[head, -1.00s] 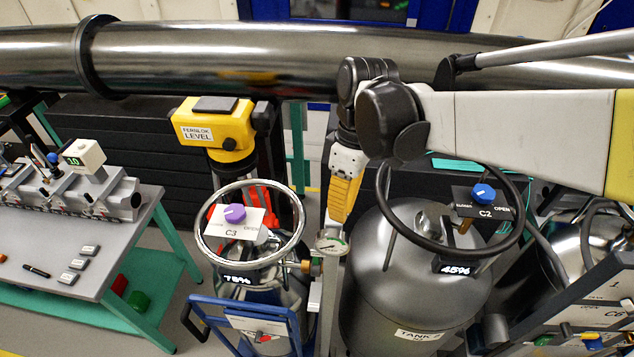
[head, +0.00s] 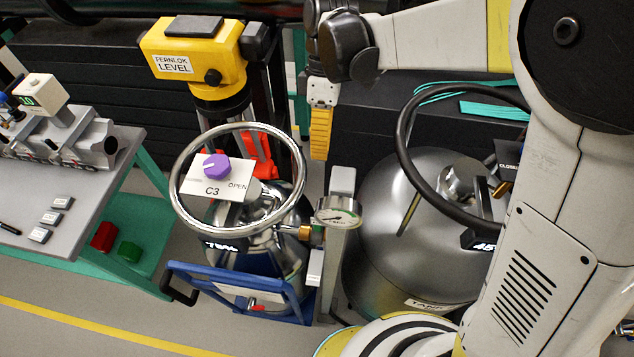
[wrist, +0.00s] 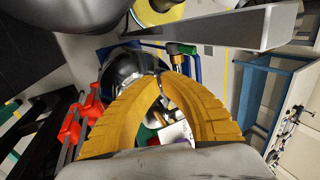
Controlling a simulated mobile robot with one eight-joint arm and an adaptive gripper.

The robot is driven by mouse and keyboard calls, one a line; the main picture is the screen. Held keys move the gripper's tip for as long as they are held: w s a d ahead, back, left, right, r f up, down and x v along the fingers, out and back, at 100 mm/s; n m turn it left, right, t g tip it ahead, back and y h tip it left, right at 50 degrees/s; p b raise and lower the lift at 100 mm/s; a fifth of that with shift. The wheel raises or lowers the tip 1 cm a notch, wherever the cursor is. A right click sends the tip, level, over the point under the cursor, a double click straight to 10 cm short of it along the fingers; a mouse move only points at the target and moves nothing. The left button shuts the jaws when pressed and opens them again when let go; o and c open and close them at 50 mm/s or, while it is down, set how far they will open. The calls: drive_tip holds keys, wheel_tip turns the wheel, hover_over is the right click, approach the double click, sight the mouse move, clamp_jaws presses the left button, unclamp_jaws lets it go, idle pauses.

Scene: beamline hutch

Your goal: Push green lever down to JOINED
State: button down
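My gripper (head: 320,132) hangs with its yellow fingers pointing down, above and behind the gauge post and to the right of the cylinder C3. In the wrist view the fingers (wrist: 161,78) curve together and their tips appear to meet, with nothing seen held between them. A small green part (wrist: 182,48) shows beyond the fingertips beside a brass fitting (wrist: 176,62); I cannot tell whether it is the green lever. The fingers are apart from it. No green lever or JOINED label can be made out in the head view.
Cylinder C3 has a chrome ring (head: 178,196) and purple knob (head: 215,166). A gauge (head: 338,212) sits by a grey post. A grey tank (head: 400,262) stands right, partly behind my arm. A yellow level instrument (head: 200,55) and a bench (head: 85,205) are left.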

sight(318, 228)
drive_tip(key=s+f+b, duration=0.2)
drive_tip(key=s+f, duration=0.6)
drive_tip(key=shift+a+f, duration=0.35)
drive_tip(key=shift+s+r, duration=0.2)
drive_tip(key=shift+s, duration=0.35)
drive_tip(key=shift+s+r, duration=0.15)
drive_tip(key=shift+s, duration=0.4)
drive_tip(key=shift+w, duration=0.1)
